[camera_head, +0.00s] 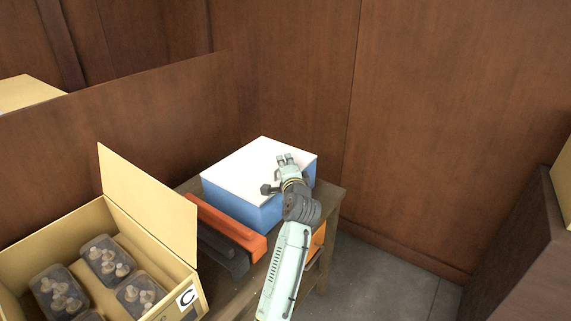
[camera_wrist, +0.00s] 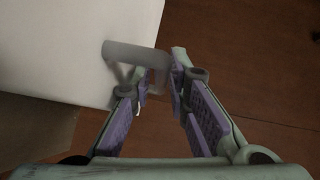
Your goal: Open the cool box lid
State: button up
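The cool box has a blue body (camera_head: 243,209) and a flat white lid (camera_head: 252,168), which lies shut on top. It stands on a wooden table. My gripper (camera_head: 286,158) is over the right part of the lid. In the wrist view the white lid (camera_wrist: 60,45) fills the upper left, with its edge running beside my fingers. My gripper (camera_wrist: 165,75) has its fingers apart, with a narrow gap at the tips. A blurred grey loop-shaped part (camera_wrist: 135,52) shows by the left fingertip; I cannot tell what it belongs to or whether it is touched.
An orange bar (camera_head: 228,226) and a dark bar (camera_head: 222,250) lie left of the cool box. An open carton (camera_head: 150,190) marked C holds several mushroom packs (camera_head: 102,258) at the front left. Brown wooden panels (camera_head: 450,120) stand behind. Grey floor (camera_head: 380,285) is clear at right.

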grip_shut()
dwell(0.7)
